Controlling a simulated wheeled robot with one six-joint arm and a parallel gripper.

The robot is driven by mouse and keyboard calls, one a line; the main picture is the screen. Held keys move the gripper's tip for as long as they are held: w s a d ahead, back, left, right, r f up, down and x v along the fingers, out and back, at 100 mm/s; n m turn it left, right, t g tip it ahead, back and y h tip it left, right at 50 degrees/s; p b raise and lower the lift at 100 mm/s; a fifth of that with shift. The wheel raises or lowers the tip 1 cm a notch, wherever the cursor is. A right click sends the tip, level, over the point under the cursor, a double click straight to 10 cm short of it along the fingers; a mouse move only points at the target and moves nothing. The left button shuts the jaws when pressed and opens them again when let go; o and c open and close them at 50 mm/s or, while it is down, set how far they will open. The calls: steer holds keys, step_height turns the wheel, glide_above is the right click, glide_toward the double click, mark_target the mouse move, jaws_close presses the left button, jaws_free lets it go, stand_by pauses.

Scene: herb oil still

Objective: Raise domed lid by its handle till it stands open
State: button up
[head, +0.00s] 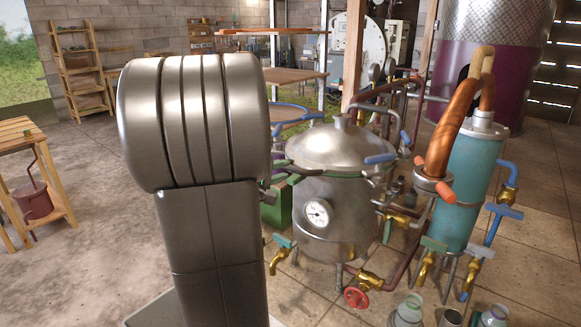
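The domed lid (338,146) is a dull silver metal dome with a short knob-like neck at its top. It lies shut on the round metal still pot (345,222), which has a white dial on its front. A blue bar (380,158) sticks out at the lid's right side and looks like a handle. A green bar (278,163) shows at the left rim. My arm's large grey links fill the left middle and hide the floor behind them. My gripper is not seen in this view.
A teal cylinder (471,185) with a thick copper pipe (455,125) stands close to the pot's right. Brass taps (371,281) and a red valve wheel (356,298) jut out low in front. Glass jars (409,309) stand at the bottom right. Open floor (75,270) lies left.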

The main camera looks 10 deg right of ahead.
mark_target(288, 168)
steer(key=shift+x, duration=2.15)
jaws_close()
